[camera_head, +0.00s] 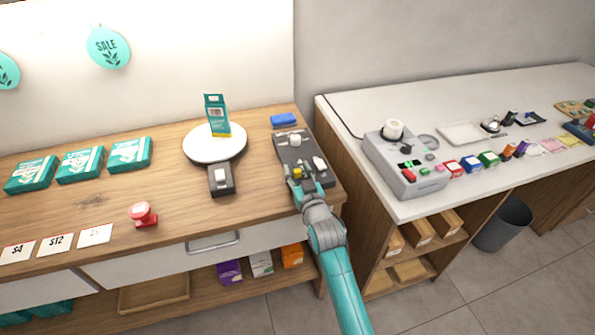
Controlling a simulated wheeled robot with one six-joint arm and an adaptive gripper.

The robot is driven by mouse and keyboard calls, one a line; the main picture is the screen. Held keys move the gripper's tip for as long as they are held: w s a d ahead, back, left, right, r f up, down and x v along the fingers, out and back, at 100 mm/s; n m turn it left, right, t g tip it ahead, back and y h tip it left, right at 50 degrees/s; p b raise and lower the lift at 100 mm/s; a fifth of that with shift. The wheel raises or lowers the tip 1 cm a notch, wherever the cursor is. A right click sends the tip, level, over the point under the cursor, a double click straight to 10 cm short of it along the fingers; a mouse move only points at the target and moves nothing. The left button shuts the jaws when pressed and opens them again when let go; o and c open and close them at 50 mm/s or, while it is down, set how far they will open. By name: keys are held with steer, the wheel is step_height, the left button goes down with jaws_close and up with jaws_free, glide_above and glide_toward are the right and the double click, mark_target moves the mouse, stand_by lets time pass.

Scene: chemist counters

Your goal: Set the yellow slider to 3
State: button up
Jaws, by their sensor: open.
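A dark control panel (289,153) lies on the right end of the wooden counter. A small yellow knob (297,173), which looks like the yellow slider, shows near its front left. A white knob (295,140) is at the back of the panel and another white piece (318,163) at its right side. My gripper (304,180) is open over the front of the panel, with its fingers close to the yellow knob. I cannot tell whether they touch it. The gripper hides the panel's front part. Scale numbers are too small to read.
A round white turntable (201,151) with a teal box (216,116) stands left of the panel. A blue block (284,119) lies behind the panel. A gap separates this counter from the white counter (355,97), which holds a grey device (405,180).

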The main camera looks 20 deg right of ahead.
steer(key=s, duration=1.2)
steer(key=c, duration=0.6)
steer(key=shift+r+m, duration=0.1)
steer(key=shift+m, duration=0.3)
jaws_close()
steer(key=m+g, duration=0.3)
steer(key=m, duration=1.4)
glide_toward(299, 175)
steer(key=x, duration=0.6)
steer(key=shift+w, duration=0.45)
